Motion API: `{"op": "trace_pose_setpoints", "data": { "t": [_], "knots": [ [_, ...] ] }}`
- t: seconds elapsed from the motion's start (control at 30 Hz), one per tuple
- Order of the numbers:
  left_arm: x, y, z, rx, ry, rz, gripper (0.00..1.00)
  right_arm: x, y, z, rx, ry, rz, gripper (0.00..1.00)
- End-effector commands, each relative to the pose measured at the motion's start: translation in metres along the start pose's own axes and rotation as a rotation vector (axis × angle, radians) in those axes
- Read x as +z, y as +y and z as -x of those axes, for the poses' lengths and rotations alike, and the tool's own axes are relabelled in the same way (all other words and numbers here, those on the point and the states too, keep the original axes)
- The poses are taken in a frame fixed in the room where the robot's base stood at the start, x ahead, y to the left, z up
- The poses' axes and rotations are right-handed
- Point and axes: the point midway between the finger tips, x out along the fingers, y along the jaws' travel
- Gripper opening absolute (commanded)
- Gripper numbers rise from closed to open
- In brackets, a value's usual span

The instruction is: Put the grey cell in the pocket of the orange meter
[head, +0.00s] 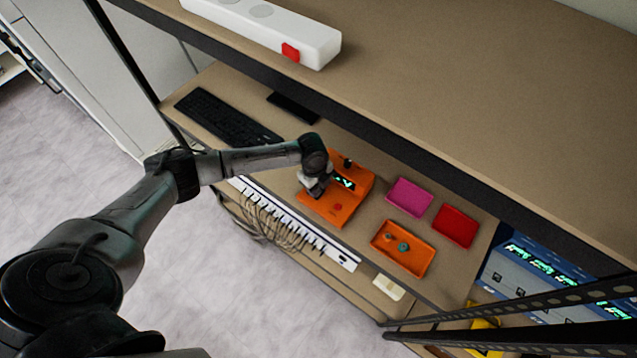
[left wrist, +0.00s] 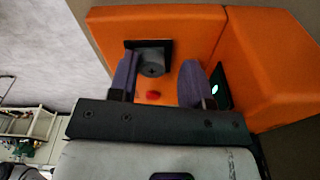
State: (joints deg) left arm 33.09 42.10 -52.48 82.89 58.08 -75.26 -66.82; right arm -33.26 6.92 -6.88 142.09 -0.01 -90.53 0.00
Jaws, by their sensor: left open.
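The orange meter (head: 353,205) stands on the lower shelf, with a lit display, a dark knob and a red button. My left gripper (head: 318,190) is over its left side and covers part of it. In the left wrist view the meter (left wrist: 195,22) fills the upper part, and its black square pocket (left wrist: 131,44) shows. The grey cell (left wrist: 152,64), round with a cross mark on its end, is at the pocket, upright and seemingly in it; how deep cannot be told. My left gripper's fingers (left wrist: 158,85) are open, one on each side of the cell, with gaps visible. My right gripper is not in view.
An orange tray (head: 425,262) with small round parts, a magenta tray (head: 409,197) and a red tray (head: 454,226) lie right of the meter. A keyboard (head: 226,119) lies behind left. The upper shelf (head: 450,75) overhangs the back. A cabled strip (head: 300,235) runs along the front.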

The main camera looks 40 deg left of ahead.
Motion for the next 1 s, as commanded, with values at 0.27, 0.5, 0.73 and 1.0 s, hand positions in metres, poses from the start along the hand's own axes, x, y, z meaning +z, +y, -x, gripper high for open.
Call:
{"op": "trace_pose_setpoints", "data": {
  "t": [0.27,0.5,0.73,1.0],
  "knots": [
    [0.002,0.012,-0.01,0.035,-0.006,0.004,0.56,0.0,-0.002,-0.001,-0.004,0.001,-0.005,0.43],
    [0.002,0.01,0.002,0.032,-0.005,0.004,0.56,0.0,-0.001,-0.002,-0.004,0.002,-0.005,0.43],
    [0.002,0.003,0.048,0.015,-0.003,0.001,0.56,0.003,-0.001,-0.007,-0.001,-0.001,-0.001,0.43],
    [0.001,-0.003,0.101,0.004,-0.002,0.001,0.56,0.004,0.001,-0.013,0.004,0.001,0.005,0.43]
  ]
}}
